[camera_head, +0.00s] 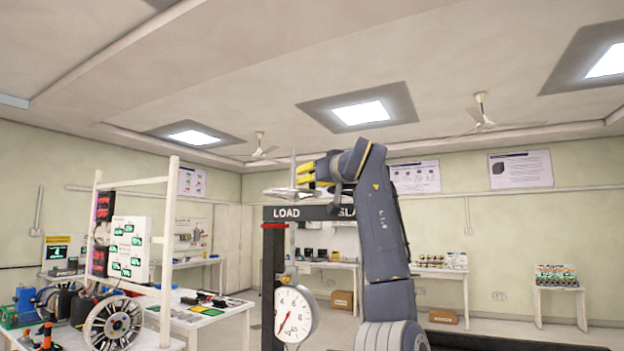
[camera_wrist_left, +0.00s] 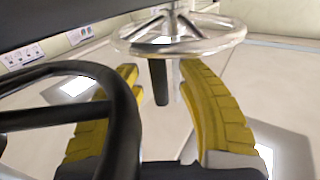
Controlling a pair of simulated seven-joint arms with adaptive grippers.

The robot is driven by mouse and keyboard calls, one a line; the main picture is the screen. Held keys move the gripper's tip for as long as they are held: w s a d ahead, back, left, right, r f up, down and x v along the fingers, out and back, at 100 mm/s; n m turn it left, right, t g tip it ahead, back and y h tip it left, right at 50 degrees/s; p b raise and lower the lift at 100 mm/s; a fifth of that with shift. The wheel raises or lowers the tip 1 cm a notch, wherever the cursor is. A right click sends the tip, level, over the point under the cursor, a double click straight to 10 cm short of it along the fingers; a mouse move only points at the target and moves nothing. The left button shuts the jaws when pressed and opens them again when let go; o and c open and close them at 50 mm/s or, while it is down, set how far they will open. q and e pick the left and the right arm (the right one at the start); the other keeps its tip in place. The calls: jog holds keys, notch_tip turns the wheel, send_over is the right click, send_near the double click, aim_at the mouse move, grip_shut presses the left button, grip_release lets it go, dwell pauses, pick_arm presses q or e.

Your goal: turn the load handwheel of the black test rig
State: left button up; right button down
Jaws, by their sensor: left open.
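The black test rig shows in the head view with its crossbeam marked LOAD (camera_head: 322,213) on a dark post. The silver load handwheel (camera_head: 288,194) lies flat above the beam's left end, with a thin upright rod at its centre. My left gripper (camera_head: 306,174), with yellow fingers, is open at the wheel's upper right side. In the left wrist view the spoked handwheel (camera_wrist_left: 205,43) is just beyond the open fingertips (camera_wrist_left: 158,70). I cannot tell whether a finger touches the rim. My arm hides part of the beam. My right gripper is not in view.
A round dial gauge (camera_head: 296,314) with a red needle hangs below the beam. A white frame (camera_head: 168,250) with panels and a spoked wheel (camera_head: 113,323) stand at left. Tables with small equipment line the back. A black curved ring (camera_wrist_left: 125,115) crosses the left wrist view's foreground.

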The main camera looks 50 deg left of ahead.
pick_arm(q)
jog(key=shift+c, duration=0.2)
grip_shut()
jog(key=shift+d+t, duration=0.1)
jog(key=shift+t, duration=0.2)
